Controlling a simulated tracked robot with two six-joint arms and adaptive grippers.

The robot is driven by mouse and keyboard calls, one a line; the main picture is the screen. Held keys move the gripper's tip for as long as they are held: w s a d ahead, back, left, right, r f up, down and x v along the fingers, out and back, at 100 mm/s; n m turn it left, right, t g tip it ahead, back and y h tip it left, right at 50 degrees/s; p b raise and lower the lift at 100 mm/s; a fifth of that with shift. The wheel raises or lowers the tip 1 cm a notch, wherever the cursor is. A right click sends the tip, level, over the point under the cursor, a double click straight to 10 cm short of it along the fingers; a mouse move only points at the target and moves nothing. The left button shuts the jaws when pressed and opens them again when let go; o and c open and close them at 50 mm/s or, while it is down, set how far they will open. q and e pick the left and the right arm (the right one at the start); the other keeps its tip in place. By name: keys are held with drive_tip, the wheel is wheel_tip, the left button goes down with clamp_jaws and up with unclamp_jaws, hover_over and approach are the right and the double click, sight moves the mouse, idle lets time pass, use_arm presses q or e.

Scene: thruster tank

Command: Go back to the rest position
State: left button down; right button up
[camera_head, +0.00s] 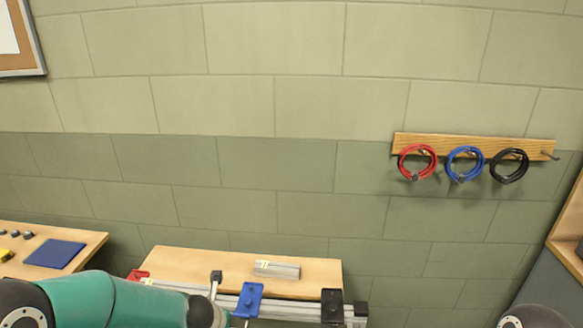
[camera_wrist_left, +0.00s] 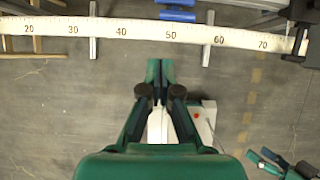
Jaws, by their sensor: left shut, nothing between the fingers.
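My left gripper (camera_wrist_left: 160,72) points ahead in the left wrist view, its green fingers together with nothing between them. It is over the concrete floor in that picture, below a ruler strip. In the head view my green left arm comes in from the lower left; its gripper is not clearly seen there. Part of my right arm's dark joint shows at the bottom right corner of the head view. Green and dark parts that may be my right gripper (camera_wrist_left: 280,165) show at the lower right edge of the left wrist view, too cut off to judge.
A bench (camera_head: 190,262) holds a metal block (camera_head: 277,269). In front is a rail with a blue carriage (camera_head: 248,300) and a black block (camera_head: 332,305). The ruler strip (camera_wrist_left: 150,30) spans the wrist view. Left is a table with a blue mat (camera_head: 55,253). Cable coils hang on the wall.

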use_arm(q)
drive_tip(key=s+a+f+m+g, duration=0.1)
drive_tip(key=s+f+m+g, duration=0.3)
drive_tip(key=s+f+m, duration=0.9)
drive_tip(key=s+d+f+m+h, duration=0.2)
drive_tip(key=s+m, duration=0.3)
drive_tip(key=m, duration=0.5)
drive_tip(key=s+d+f+m+g+h, duration=0.1)
drive_tip(key=s+d+m, duration=0.4)
drive_tip(key=m, duration=0.5)
wheel_tip(320, 180, down, 2)
drive_tip(key=shift+s+f+m+h, duration=0.25)
drive_tip(key=shift+s+m+h, duration=0.15)
drive_tip(key=shift+s+h, duration=0.15)
